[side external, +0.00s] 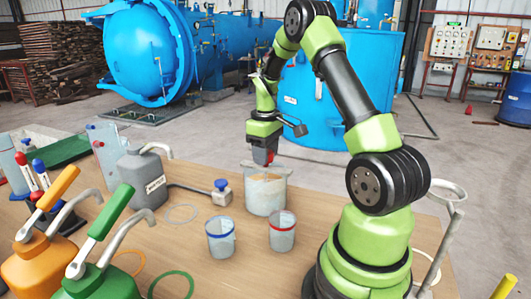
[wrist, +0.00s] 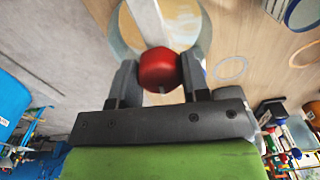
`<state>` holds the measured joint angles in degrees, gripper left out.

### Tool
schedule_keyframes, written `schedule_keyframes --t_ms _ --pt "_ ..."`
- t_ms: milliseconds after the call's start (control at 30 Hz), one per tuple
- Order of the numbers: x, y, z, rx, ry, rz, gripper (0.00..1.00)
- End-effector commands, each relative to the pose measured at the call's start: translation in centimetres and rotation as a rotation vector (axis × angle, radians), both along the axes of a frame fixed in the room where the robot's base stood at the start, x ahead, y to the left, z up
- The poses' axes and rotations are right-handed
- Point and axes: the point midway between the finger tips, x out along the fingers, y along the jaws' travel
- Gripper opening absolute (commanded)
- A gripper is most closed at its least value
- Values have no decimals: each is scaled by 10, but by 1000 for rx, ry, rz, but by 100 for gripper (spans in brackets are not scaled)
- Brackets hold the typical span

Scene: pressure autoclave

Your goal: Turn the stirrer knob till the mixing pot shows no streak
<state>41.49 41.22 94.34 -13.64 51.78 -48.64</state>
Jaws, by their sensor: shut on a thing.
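The mixing pot (side external: 265,200) is a clear, pale vessel standing on the wooden table below my gripper (side external: 263,162). A light bar lies across its top, and a tan tint shows near its rim. The red stirrer knob (wrist: 159,70) sits between my two fingers in the wrist view, and my gripper (wrist: 159,78) is shut on it. The pot (wrist: 122,38) shows behind the knob there, partly hidden by the pale bar (wrist: 148,20) and my fingers.
A blue-rimmed cup (side external: 221,238) and a red-rimmed cup (side external: 283,232) stand in front of the pot. A grey jug (side external: 145,183) and a blue-topped fitting (side external: 222,191) stand to its left. Orange (side external: 40,262) and green (side external: 105,282) pump cans are at front left.

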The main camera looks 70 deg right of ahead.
Motion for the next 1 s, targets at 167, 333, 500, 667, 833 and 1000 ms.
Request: schedule_keyframes --t_ms 167,333,500,667,833,1000 --pt "0 0 1 0 0 165 19" --pt "0 0 1 0 0 326 19" --pt "0 0 1 0 0 488 19" --pt "0 0 1 0 0 639 19" --pt "0 0 1 0 0 801 19" --pt "0 0 1 0 0 962 19"
